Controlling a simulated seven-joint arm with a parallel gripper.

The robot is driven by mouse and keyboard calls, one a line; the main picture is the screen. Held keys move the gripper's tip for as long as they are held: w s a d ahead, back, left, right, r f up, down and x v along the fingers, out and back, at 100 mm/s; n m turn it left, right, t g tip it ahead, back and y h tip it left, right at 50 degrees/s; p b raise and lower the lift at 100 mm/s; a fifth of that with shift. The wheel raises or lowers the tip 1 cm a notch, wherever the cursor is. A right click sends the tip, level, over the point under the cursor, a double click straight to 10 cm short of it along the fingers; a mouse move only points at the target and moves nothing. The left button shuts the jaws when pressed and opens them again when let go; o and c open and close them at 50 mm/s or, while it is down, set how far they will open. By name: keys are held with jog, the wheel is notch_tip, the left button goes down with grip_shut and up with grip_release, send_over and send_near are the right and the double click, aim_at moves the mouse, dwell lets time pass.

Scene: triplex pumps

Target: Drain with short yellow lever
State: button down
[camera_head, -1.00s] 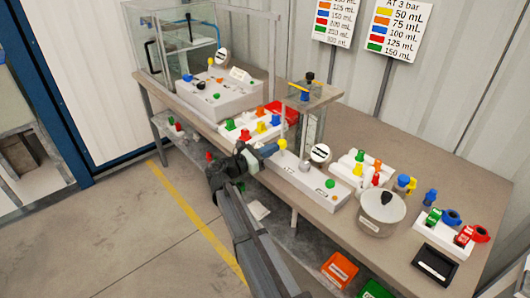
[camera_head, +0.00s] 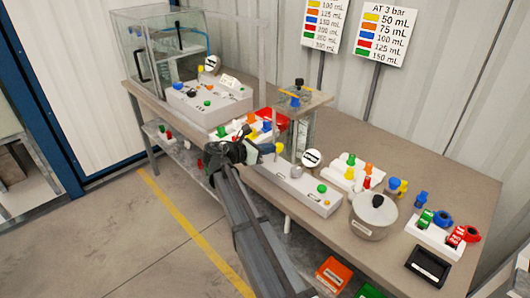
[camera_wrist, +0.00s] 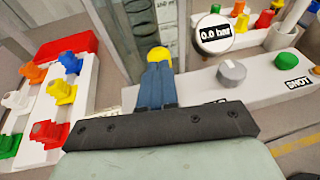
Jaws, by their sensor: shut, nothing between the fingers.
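The yellow lever's round end (camera_head: 279,147) shows on the pump unit with the small display, just past my fingertips. In the wrist view the yellow end (camera_wrist: 158,57) sits directly beyond the closed blue fingers, at the foot of a clear column. My gripper (camera_head: 268,149) is shut with nothing held; its fingertips (camera_wrist: 158,68) touch or nearly touch the yellow end. The lever's shaft is hidden behind the fingers, so I cannot tell its length or direction.
A grey knob (camera_wrist: 231,72) and a green button (camera_wrist: 286,62) marked SHOT are right of the lever. A white tray (camera_wrist: 85,75) of coloured valves is at left.

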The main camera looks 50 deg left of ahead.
jog(key=shift+w+r, duration=0.15)
jog(key=shift+w, duration=0.3)
jog(key=r+v, duration=0.1)
jog(key=v, duration=1.3)
jog(key=shift+w+r, duration=0.2)
